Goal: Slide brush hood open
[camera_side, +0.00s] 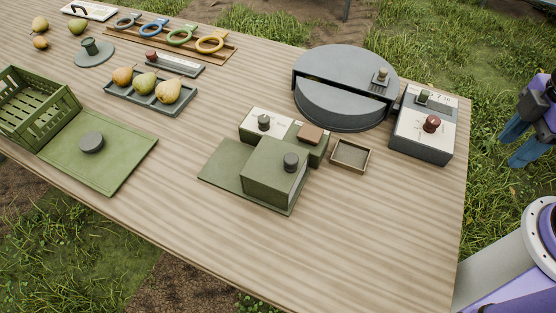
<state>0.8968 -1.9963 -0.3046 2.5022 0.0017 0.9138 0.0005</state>
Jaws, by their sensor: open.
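The green hood (270,172), a box-shaped cover with a dark round knob (291,161) on top, stands on a flat green base plate (222,167) near the table's middle. It covers the plate's right part; the left part is bare. What is under the hood is hidden, and no brush shows clearly. Behind it is a green unit with a pale top (260,119), a dark knob and a brown block (310,133). My gripper (519,136), with blue fingers, is at the right edge, beyond the table and well apart from the hood. It is open and appears empty.
A small open wooden tray (365,168) stands right of the hood. Behind are a grey round drum (345,62) and a control box (422,150) with a red knob. A pear tray (116,95) and green crate (70,101) are left. The front table is clear.

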